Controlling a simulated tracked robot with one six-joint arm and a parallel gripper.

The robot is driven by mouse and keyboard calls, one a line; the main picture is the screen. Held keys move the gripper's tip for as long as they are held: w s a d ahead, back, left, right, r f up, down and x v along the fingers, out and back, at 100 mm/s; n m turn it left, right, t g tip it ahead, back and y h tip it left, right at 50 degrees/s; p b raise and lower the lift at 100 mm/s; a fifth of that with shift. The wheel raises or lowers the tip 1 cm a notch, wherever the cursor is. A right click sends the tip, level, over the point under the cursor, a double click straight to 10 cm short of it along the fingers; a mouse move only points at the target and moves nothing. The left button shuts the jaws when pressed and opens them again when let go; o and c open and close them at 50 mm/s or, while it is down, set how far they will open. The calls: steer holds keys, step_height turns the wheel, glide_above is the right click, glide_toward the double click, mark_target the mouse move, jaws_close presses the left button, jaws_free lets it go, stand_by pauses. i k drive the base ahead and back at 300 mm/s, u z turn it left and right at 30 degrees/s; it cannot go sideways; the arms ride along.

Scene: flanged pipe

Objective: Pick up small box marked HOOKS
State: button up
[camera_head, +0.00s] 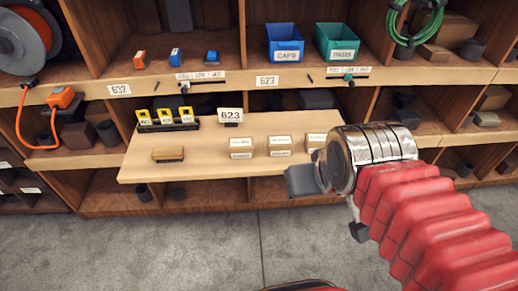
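Three small cardboard boxes with white labels stand in a row on the pulled-out wooden shelf board (205,170): a left box (241,148), a middle box (280,146) and a right box (316,142). The label print is too small to read, so I cannot tell which one is marked HOOKS. My gripper (302,181) shows as a dark grey part at the end of my red arm, in front of the board's right portion. It appears apart from the boxes. My wrist hides much of it, and I cannot see whether the fingers are open.
A brush (168,155) lies on the board's left. Behind it are a black rack with yellow items (168,120) and a 623 sign (230,115). A blue CAPS bin (285,43) and a teal bin (337,43) sit above. The grey floor in front is clear.

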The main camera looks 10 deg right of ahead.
mark_target(277, 145)
steer(key=u, duration=0.8)
steer(key=i, duration=1)
steer(key=u, duration=0.05)
